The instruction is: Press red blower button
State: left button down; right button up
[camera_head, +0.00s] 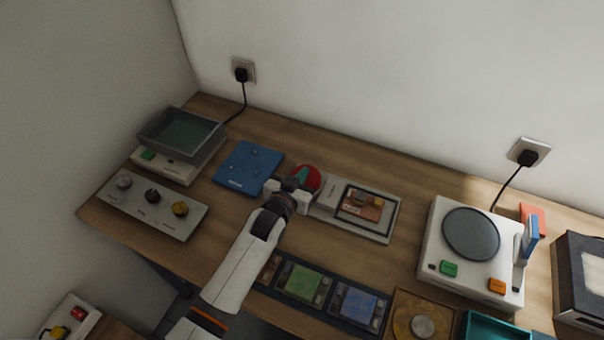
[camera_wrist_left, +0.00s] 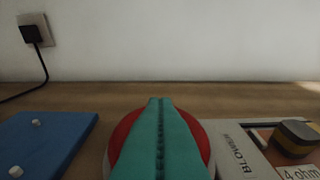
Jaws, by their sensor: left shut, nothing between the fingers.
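The red blower button (camera_head: 314,175) is a round red dome at the left end of a grey-white panel (camera_head: 388,231). In the left wrist view the button (camera_wrist_left: 126,136) shows on both sides of my fingers, and "BLOWER" lettering is on the panel (camera_wrist_left: 234,150) to its right. My left gripper (camera_head: 301,178) is shut and empty, with its teal fingers over the button. The fingers (camera_wrist_left: 160,104) hide the button's middle in the left wrist view. I cannot tell whether they touch it or whether it is pressed down. My right gripper is not in view.
A blue board (camera_head: 248,167) lies left of the button. A knob panel (camera_head: 151,204) and a scale-like device with a tray (camera_head: 180,138) stand further left. A turntable-like device (camera_head: 473,268) stands right. Coloured cards (camera_head: 303,281) lie along the front edge. A wall closes the back.

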pick_arm(q)
jog(key=shift+f, duration=0.3)
jog(key=shift+f+b, duration=0.7)
jog(key=shift+f, duration=0.25)
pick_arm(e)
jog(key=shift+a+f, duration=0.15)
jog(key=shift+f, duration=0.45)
pick_arm(q)
jog(key=shift+r+p, duration=0.25)
jog(key=shift+p, duration=0.05)
jog(key=r+p, duration=0.1)
jog(key=r, duration=0.1)
jog(key=r+p, duration=0.2)
jog(key=shift+w, duration=0.2)
jog(key=b+v, duration=0.1)
jog(key=v, duration=0.9)
jog(key=shift+s+b, duration=0.2)
jog(key=shift+b, duration=0.15)
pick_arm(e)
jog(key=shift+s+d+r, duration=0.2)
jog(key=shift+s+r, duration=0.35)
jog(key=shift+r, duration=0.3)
